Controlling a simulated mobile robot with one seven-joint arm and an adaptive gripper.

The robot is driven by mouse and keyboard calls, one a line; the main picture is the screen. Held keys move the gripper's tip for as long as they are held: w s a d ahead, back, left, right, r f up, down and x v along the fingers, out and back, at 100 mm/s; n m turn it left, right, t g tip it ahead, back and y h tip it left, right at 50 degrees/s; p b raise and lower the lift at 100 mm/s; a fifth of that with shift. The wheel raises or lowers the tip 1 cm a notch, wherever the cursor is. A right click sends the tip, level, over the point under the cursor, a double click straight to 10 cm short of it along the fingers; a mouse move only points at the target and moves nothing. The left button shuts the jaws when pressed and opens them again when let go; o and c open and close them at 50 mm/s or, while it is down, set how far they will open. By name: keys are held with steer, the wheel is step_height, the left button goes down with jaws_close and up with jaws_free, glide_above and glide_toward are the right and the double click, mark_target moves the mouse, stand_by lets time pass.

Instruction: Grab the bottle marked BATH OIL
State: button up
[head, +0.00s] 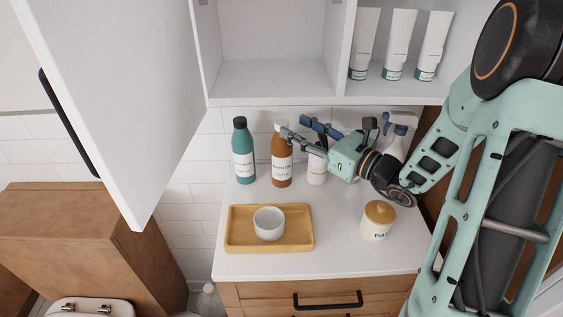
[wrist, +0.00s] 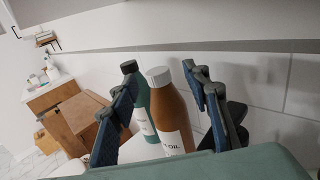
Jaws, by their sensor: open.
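The brown bottle (head: 281,165) stands upright on the white counter, its white label reading as BATH OIL. In the wrist view the brown bottle (wrist: 170,112) has a pale cap, and "OIL" shows on its label. My gripper (head: 296,128) is open at the upper part of this bottle, reaching in from the right. In the wrist view the bottle appears between the spread fingers of my gripper (wrist: 160,75). I cannot tell whether either finger touches it. The fingers partly hide the bottle's top in the head view.
A teal bottle (head: 243,155) stands close on the left. A white bottle (head: 317,170) is partly hidden under my gripper, with a spray bottle (head: 395,140) to the right. A wooden tray (head: 236,239) with a cup (head: 268,223) and a lidded jar (head: 376,222) are in front. An open cabinet door (head: 120,90) hangs at left.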

mark_target(287, 126)
steer(key=shift+f+p+x, duration=0.2)
steer(key=shift+p+x, duration=0.05)
steer(key=shift+x, duration=1.15)
steer(key=shift+f+p+x, duration=0.2)
steer(key=shift+x, duration=1.15)
steer(key=shift+s+a+r, duration=0.1)
steer(key=shift+s+a, duration=0.05)
steer(key=shift+s, duration=0.05)
jaws_close()
